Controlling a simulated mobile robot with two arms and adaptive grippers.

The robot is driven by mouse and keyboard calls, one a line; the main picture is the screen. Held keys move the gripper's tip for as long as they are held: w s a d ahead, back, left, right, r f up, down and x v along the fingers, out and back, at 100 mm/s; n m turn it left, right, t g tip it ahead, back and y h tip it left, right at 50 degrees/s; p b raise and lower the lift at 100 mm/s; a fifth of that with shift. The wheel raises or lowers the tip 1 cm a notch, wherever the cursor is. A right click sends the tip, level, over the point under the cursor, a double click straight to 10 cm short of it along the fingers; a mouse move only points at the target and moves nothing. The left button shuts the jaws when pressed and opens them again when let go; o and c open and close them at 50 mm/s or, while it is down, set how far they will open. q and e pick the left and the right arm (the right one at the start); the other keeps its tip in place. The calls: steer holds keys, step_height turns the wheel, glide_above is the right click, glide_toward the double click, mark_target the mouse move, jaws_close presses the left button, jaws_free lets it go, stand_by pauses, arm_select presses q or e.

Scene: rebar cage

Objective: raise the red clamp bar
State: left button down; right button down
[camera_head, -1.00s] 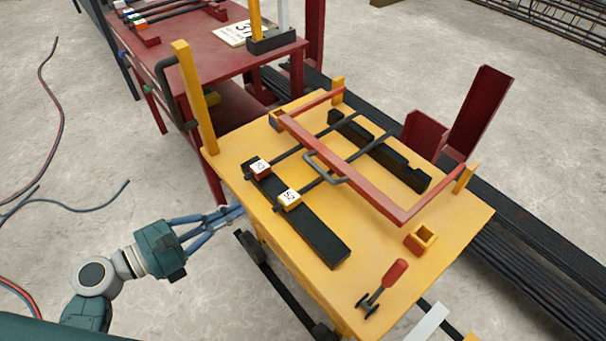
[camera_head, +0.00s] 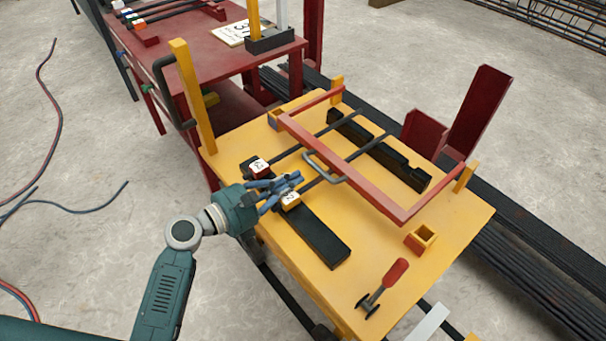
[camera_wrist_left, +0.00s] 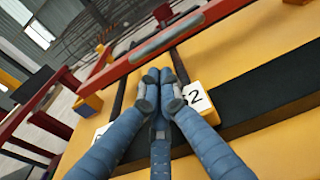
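The red clamp bar (camera_head: 345,168) is a U-shaped frame lying low across two dark rods on the yellow table (camera_head: 455,225). Its grey loop handle (camera_head: 318,160) sticks out toward my left arm; bar and handle also show in the left wrist view, with the handle (camera_wrist_left: 166,36) ahead of the fingers. My left gripper (camera_head: 290,182) has its fingertips together and holds nothing I can see. It is over the near black notched block (camera_head: 318,240), beside the white-tagged clamp block (camera_head: 290,201), a short way from the handle. My right gripper is out of view.
A tall yellow post (camera_head: 190,95) stands at the table's left corner. A red-handled toggle (camera_head: 385,283) and a small yellow-red box (camera_head: 420,239) are on the near right. A red table (camera_head: 205,50) is behind; red uprights (camera_head: 478,110) stand at the right.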

arm_select(q)
steer(key=shift+x, duration=1.7)
